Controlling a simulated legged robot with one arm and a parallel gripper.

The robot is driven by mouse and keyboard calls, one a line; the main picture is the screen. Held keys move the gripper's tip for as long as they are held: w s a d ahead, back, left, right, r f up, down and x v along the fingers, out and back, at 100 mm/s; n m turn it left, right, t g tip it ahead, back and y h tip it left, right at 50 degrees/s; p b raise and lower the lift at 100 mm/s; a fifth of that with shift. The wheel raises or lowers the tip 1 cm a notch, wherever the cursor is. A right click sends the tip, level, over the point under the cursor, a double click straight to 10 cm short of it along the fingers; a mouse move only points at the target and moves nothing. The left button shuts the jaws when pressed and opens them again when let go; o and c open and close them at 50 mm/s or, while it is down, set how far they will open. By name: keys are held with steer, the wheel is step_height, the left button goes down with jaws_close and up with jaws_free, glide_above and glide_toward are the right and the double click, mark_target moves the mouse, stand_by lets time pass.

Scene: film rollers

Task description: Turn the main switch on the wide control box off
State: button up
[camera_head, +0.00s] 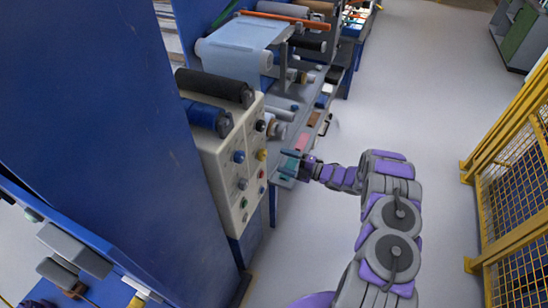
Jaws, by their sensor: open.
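The wide control box (226,178) is a cream panel on the blue machine, left of the middle of the head view. It carries several knobs and buttons, among them a dark blue knob (239,157), a black knob (260,126), a yellow one (261,154) and small red and green ones. I cannot tell which of them is the main switch or how it is set. My gripper (288,167) is open and appears empty. It is to the right of the panel, apart from its knobs as far as I can see, with its fingers pointing left.
Film rollers (215,88) and a pale blue film sheet (240,48) are above the panel. A shelf with tools and coloured items (301,142) lies behind my gripper. A yellow mesh fence (515,165) stands at the right. The grey floor between is clear.

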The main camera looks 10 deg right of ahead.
steer(key=v, duration=1)
steer(key=shift+d+p, duration=0.2)
steer(key=shift+p, duration=0.2)
steer(key=shift+s+f, duration=0.1)
steer(key=w+d+r+m+t+h, duration=0.1)
steer(key=w+d+r+m+h, duration=0.55)
steer(key=w+r+h, duration=0.4)
steer(key=s+d+r+m+g+h, duration=0.1)
steer(key=s+r+m+h, duration=0.25)
steer(key=r, duration=0.35)
steer(key=s+d+r+m+g+h, duration=0.1)
steer(key=s+d+r+m+h, duration=0.1)
steer(key=r+m+h, duration=0.4)
steer(key=s+a+r+m+g+y, duration=0.1)
steer(key=s+a+m+g, duration=0.2)
steer(key=s+a, duration=0.5)
steer(key=s+a+r+m+g+y, duration=0.2)
steer(key=s+a, duration=0.6)
steer(key=s, duration=1.5)
steer(key=s+a+r+m+g+y, duration=0.2)
steer(key=s+a+m+g, duration=0.2)
steer(key=s, duration=1.2)
steer(key=a+g, duration=0.2)
steer(key=a, duration=0.2)
steer(key=shift+s+a+m, duration=0.2)
steer(key=shift+s+m, duration=0.1)
steer(key=shift+s, duration=0.05)
steer(key=shift+r, duration=0.1)
